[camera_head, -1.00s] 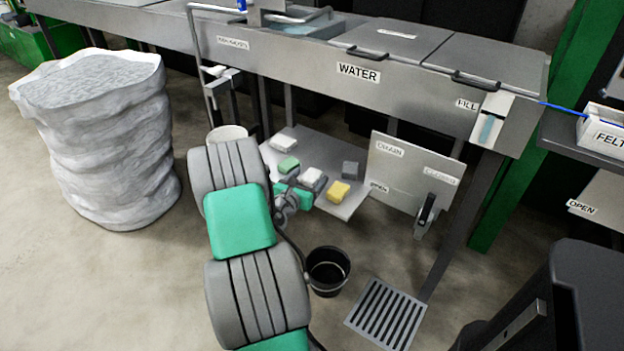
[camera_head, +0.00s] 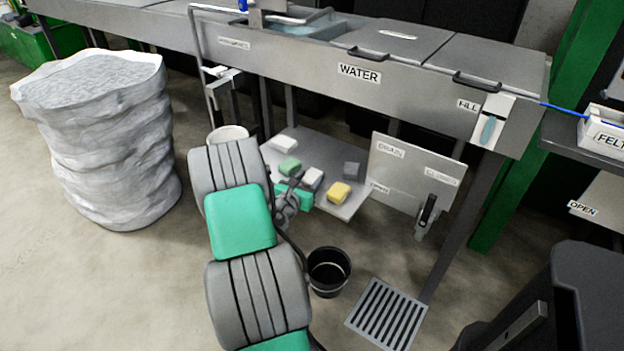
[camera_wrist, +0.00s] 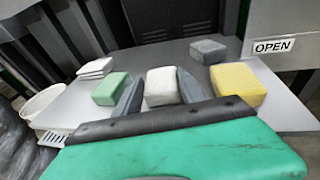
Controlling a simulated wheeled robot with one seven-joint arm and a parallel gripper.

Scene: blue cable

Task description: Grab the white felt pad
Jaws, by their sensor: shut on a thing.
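A white block-shaped pad (camera_wrist: 162,86) sits between the two grey fingers of my gripper (camera_wrist: 158,92) in the wrist view. The fingers press on its left and right sides, so my gripper is shut on it. The pad appears to be on or just above the grey shelf (camera_wrist: 135,60); I cannot tell which. In the head view the white pad (camera_head: 312,178) shows between a green and a yellow block, while my gripper (camera_head: 298,187) is partly hidden behind my arm. A separate flat, layered white pad (camera_wrist: 96,68) lies at the back left of the shelf.
A green block (camera_wrist: 110,88) is close to the left finger. A yellow block (camera_wrist: 238,84) stands to the right, and a dark grey block (camera_wrist: 208,51) behind. A white bucket (camera_head: 228,134) is left of the shelf. A black bucket (camera_head: 328,271) stands on the floor in front.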

